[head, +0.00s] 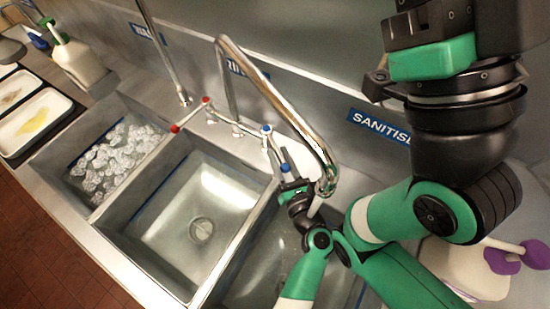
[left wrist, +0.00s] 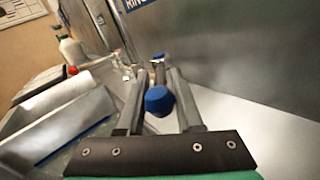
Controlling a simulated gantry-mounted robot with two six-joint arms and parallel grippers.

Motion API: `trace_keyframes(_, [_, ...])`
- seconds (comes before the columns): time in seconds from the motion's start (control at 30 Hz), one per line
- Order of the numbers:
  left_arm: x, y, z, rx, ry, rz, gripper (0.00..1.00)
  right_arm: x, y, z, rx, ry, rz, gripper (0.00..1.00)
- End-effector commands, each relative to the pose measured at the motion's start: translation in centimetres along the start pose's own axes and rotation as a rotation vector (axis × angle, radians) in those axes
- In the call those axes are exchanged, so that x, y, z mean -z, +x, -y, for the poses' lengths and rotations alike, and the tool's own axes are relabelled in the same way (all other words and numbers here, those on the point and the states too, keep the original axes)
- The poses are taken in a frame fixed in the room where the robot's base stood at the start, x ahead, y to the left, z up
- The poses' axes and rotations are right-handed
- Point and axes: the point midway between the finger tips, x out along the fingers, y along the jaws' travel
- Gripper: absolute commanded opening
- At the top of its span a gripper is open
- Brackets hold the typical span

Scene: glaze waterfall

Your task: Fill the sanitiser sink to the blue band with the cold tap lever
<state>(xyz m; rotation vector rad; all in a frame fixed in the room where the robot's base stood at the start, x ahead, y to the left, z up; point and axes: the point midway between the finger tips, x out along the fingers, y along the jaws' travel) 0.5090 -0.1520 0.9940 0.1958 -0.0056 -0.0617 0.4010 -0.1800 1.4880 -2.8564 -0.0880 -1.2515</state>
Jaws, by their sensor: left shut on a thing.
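My left gripper (head: 290,184) is at the tap behind the sanitiser sink (head: 262,262). It is shut on the blue-ended cold tap lever (head: 285,168); in the left wrist view the blue end (left wrist: 158,101) sits between the two grey fingers (left wrist: 157,90). The chrome spout (head: 320,150) arches over the sanitiser sink. A short pale streak shows below its mouth; I cannot tell if it is running water. My arm hides much of this sink, and its blue band and water level cannot be made out. My right gripper is not in view.
The middle sink (head: 190,215) shows its drain. The left sink (head: 120,150) holds clear, bubble-like lumps. Another blue lever (head: 267,129) and a red lever (head: 176,128) stand behind the middle sink. The blue sanitiser sign (head: 380,126) is on the wall. A purple-ended item (head: 505,257) lies at right.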

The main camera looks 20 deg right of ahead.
Motion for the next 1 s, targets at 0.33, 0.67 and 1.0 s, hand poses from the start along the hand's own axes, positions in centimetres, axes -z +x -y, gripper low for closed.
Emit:
trace_keyframes(0.33, [0.0, 0.0, 0.0, 0.001, 0.000, -0.001, 0.47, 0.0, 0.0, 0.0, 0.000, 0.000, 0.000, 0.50])
trace_keyframes(0.67, [-0.3, -0.7, 0.0, 0.003, 0.000, 0.000, 0.47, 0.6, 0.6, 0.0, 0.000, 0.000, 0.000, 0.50])
trace_keyframes(1.0, [-0.5, -8.1, 0.0, 0.006, 0.002, 0.000, 0.47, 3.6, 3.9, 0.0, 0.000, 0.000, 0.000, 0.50])
